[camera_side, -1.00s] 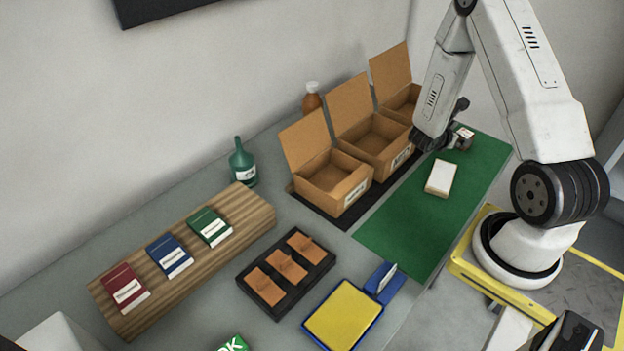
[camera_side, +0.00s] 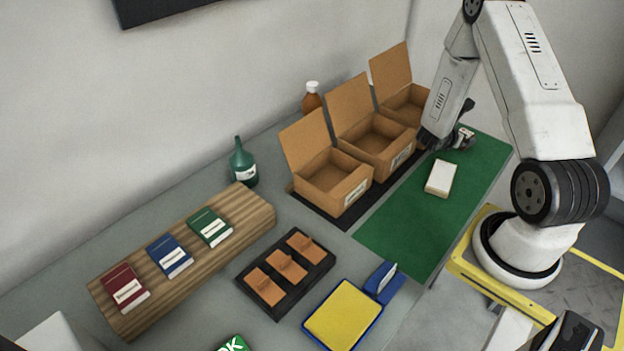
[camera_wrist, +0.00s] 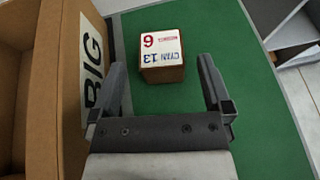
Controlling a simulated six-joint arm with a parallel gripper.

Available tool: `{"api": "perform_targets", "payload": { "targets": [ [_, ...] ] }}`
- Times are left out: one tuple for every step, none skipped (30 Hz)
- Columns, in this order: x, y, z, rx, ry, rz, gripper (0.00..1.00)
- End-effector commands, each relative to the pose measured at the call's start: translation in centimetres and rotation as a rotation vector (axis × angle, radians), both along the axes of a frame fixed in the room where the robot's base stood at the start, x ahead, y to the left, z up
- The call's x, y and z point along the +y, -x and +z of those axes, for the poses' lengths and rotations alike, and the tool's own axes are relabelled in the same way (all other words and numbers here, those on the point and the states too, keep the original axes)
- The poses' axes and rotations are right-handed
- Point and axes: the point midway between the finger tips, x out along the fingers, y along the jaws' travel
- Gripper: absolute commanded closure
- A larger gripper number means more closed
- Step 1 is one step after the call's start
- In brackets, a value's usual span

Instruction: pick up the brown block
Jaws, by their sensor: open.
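The brown block (camera_wrist: 162,72) shows brown on its front face in the wrist view. Its white top carries red and blue print reading "CYAN 13" and a number. My gripper (camera_wrist: 162,88) is open, with one finger to each side of the block and the block at or just beyond the fingertips; I cannot tell whether they touch. In the side view, the small block (camera_side: 465,137) sits at the far end of the green mat (camera_side: 410,220), partly hidden by my gripper (camera_side: 454,136).
Open cardboard boxes (camera_side: 357,190) stand left of the mat; one labelled "BIG" (camera_wrist: 94,78) is close to my left finger. A white-topped box (camera_side: 440,177) lies nearer on the mat. A black tray (camera_side: 250,281), yellow pad (camera_side: 343,315) and wooden board (camera_side: 130,322) are farther off.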

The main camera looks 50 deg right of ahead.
Motion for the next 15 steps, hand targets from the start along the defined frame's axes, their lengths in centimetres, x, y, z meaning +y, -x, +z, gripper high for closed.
{"api": "perform_targets", "payload": {
  "targets": [
    [-0.5,0.2,-0.3,0.0,0.0,-0.003,0.0],
    [-0.8,0.3,-0.4,0.0,-0.001,-0.004,0.0],
    [-1.3,0.3,-0.6,0.001,-0.001,-0.003,0.0],
    [-1.6,0.4,-0.8,0.0,-0.001,-0.003,0.0],
    [-1.9,0.5,-0.9,0.0,-0.001,-0.004,0.0],
    [-2.3,0.5,-1.1,0.0,-0.001,-0.004,0.0],
    [-2.6,0.5,-1.2,0.0,0.0,-0.003,0.0],
    [-2.9,0.6,-1.3,0.001,-0.001,-0.003,0.0],
    [-3.2,0.7,-1.4,0.0,-0.001,-0.003,0.0],
    [-3.4,0.7,-1.5,0.0,0.0,-0.003,0.0],
    [-3.5,0.7,-1.5,0.0,0.0,-0.003,0.0],
    [-3.7,0.7,-1.6,0.0,0.0,-0.002,0.0],
    [-3.7,0.7,-1.6,0.0,0.0,-0.002,0.0],
    [-3.8,0.7,-1.6,0.001,-0.001,-0.002,0.0],
    [-3.8,0.7,-1.7,0.001,-0.001,-0.002,0.0]
  ]
}}
